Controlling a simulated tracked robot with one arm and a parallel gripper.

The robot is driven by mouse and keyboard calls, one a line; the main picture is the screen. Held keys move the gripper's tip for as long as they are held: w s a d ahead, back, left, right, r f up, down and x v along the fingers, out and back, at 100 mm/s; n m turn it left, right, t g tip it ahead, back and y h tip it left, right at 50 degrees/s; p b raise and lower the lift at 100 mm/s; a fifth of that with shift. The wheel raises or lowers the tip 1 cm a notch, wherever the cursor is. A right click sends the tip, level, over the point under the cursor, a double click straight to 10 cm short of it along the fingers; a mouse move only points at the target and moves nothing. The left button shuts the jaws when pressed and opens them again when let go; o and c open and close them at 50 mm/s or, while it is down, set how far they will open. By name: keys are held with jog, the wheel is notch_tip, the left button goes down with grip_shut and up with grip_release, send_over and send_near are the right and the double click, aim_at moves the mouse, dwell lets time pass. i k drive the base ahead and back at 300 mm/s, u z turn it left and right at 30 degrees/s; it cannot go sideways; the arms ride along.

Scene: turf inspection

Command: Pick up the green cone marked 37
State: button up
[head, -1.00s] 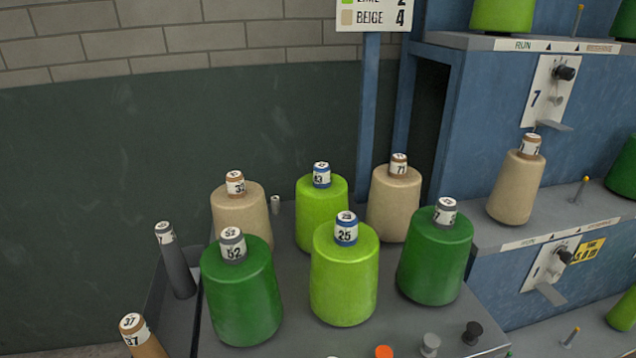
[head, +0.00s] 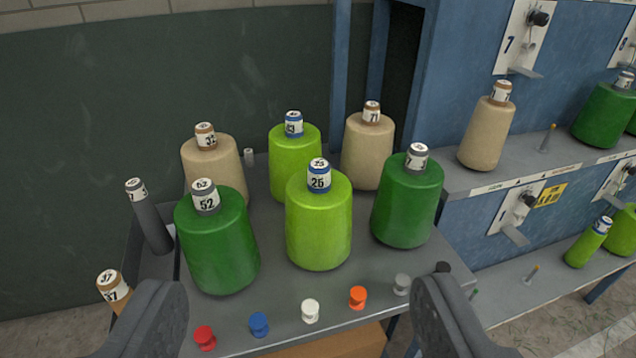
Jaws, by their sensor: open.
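Two dark green cones stand on the grey cart top. The right one (head: 408,205) has a grey-banded label, turned so that only part of its number, a 7 and perhaps a 3, shows. The left one (head: 217,245) is marked 52. A lime cone marked 25 (head: 319,225) stands between them. A bare brown-banded tube marked 37 (head: 113,287) is at the lower left. My gripper (head: 298,290) is open and empty, its two fingers at the bottom of the view, apart from all the cones.
Behind stand a beige cone (head: 213,165), a lime cone (head: 294,160) and another beige cone (head: 368,155). Several coloured knobs, including a red one (head: 205,338), line the cart's front edge. A blue machine (head: 455,120) with pegs and cones rises at the right.

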aim_at(403, 212)
jog(key=z, duration=0.05)
jog(key=k, duration=0.5)
jog(key=u, duration=0.2)
jog(key=i, duration=1.4)
jog(key=z, duration=0.3)
